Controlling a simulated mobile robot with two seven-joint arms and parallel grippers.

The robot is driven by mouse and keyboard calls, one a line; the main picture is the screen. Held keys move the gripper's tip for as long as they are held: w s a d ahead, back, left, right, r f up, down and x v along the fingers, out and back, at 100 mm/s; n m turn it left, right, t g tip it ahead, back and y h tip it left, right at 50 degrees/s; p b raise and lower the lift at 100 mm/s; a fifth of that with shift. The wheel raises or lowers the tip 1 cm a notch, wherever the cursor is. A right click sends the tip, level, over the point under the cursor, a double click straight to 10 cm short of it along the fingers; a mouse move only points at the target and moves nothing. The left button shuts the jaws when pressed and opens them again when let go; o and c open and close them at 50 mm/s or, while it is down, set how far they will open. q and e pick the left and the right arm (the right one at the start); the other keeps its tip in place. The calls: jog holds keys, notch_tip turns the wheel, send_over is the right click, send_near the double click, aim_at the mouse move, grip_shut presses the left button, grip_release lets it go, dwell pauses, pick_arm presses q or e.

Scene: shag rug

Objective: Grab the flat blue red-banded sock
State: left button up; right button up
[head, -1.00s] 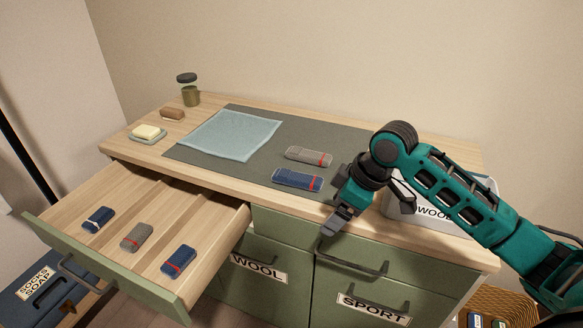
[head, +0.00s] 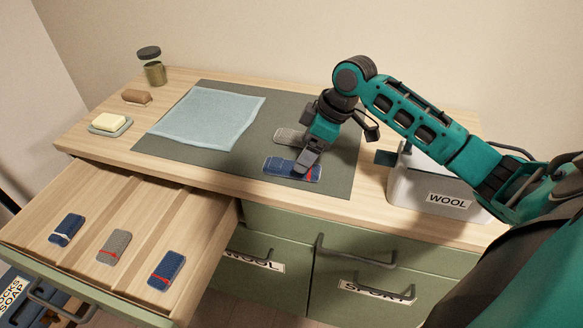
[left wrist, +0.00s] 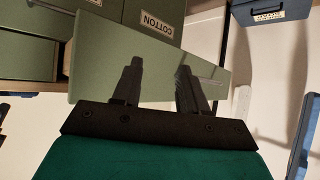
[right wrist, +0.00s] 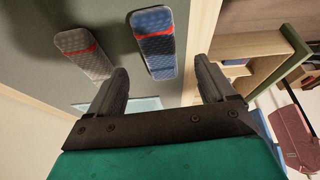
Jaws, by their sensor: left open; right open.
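A blue sock with a red band (head: 277,167) lies flat on the grey mat. It also shows in the right wrist view (right wrist: 155,45), ahead of the gap between the fingers. My right gripper (head: 306,162) is open over the sock's right end and hides part of it. In the right wrist view, its open fingers (right wrist: 160,75) hold nothing. Another blue red-banded sock (head: 166,271) lies in the open drawer. My left gripper (left wrist: 158,75) is open and empty in the left wrist view, facing green cabinet fronts; it is outside the head view.
A grey red-banded sock (head: 289,136) lies just behind the blue one. The open drawer (head: 215,237) also holds a grey sock (head: 114,246) and a white-banded blue sock (head: 66,230). A light blue cloth (head: 209,118) is at left; a WOOL bin (head: 425,195) stands at right.

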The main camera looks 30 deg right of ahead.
jog(key=shift+x, duration=2.7)
jog(key=shift+d, duration=0.1)
jog(key=c, duration=1.1)
jog(key=shift+r, duration=0.1)
